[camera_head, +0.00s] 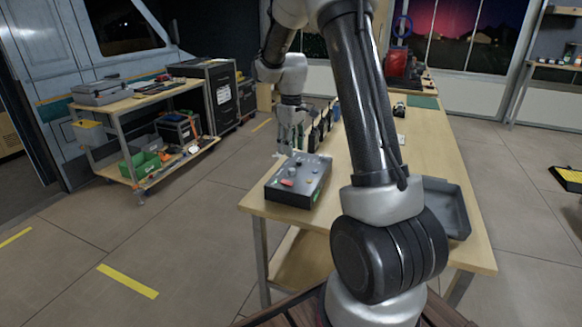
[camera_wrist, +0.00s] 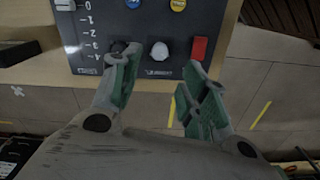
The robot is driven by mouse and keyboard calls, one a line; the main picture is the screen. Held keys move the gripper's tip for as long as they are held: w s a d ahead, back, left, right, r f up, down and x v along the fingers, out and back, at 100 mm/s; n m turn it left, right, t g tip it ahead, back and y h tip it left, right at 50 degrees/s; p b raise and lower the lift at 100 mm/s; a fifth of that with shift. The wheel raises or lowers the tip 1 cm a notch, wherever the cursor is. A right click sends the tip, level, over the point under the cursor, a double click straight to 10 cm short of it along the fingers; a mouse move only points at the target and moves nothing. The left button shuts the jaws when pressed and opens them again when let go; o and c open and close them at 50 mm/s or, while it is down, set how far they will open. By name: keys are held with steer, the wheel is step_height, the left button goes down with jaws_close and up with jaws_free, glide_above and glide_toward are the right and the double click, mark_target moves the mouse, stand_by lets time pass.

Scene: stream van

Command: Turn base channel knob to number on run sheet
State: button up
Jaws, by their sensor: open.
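A dark control box (camera_head: 298,180) sits on the near left corner of the wooden table; its panel (camera_wrist: 92,62) also shows in the wrist view. The panel carries a white round knob (camera_wrist: 158,50), a dark knob partly hidden by a finger, a red block (camera_wrist: 199,47) and a printed number scale. I cannot tell which knob is the base channel knob. My gripper (camera_wrist: 160,72) is open and empty, its green-padded fingers spread to either side of the white knob in the picture; contact cannot be told. In the head view it hangs at the box's far edge. No run sheet is readable.
A grey tray (camera_head: 456,208) lies on the table's right side. Several dark upright items (camera_head: 314,136) stand along its left edge beyond the box. A tool cart (camera_head: 135,110) stands left by the van. Floor between cart and table is clear.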

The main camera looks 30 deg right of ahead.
mark_target(292, 169)
step_height(292, 169, down, 8)
stand_by(0.4)
jaws_close()
